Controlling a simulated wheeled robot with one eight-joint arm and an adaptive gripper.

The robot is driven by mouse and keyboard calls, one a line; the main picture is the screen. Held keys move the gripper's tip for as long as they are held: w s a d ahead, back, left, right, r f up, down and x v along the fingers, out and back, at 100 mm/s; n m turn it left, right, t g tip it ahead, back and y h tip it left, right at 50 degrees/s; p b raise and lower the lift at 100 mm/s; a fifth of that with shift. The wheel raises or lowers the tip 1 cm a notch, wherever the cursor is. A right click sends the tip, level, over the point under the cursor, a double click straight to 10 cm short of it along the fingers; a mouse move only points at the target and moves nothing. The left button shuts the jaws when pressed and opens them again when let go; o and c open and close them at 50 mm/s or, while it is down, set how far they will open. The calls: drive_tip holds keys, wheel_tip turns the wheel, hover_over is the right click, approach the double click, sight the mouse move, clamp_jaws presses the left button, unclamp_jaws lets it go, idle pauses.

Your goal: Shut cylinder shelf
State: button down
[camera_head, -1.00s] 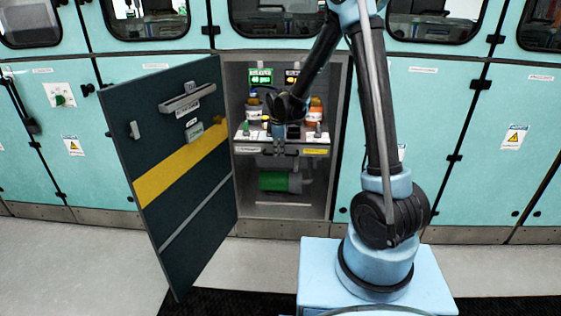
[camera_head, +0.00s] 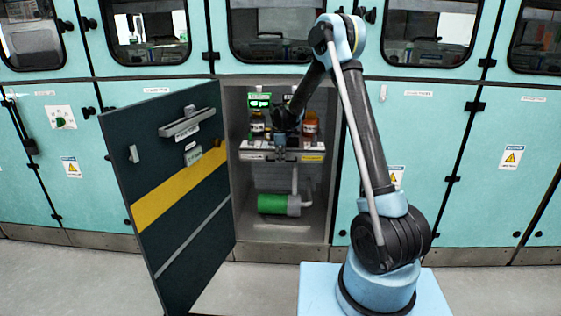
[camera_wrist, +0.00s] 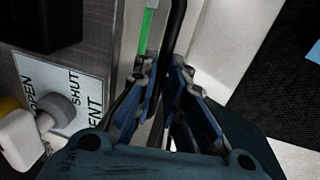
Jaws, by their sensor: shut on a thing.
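The cylinder shelf (camera_head: 282,155) sits inside the open cabinet (camera_head: 238,215), with labels along its front edge. My gripper (camera_head: 280,148) reaches down to the middle of the shelf front. In the wrist view my fingers (camera_wrist: 163,68) are closed around a dark bar (camera_wrist: 177,30), which seems to be the shelf's handle. A label reading OPEN, SHUT and VENT (camera_wrist: 70,85) is beside the fingers. My arm partly hides the shelf's middle.
The dark cabinet door (camera_head: 165,225) with a yellow stripe stands open at the left. A green cylindrical unit (camera_head: 275,204) lies below the shelf. A grey knob (camera_wrist: 58,112) is close to the left of my gripper.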

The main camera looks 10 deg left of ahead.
drive_tip(key=shift+w, duration=0.35)
drive_tip(key=c, duration=1.7)
unclamp_jaws()
drive_tip(key=shift+o, duration=0.2)
drive_tip(key=shift+s, duration=0.1)
wheel_tip(320, 180, up, 7)
drive_tip(key=s, duration=0.1)
drive_tip(key=shift+s+r, duration=0.15)
drive_tip(key=shift+s, duration=0.1)
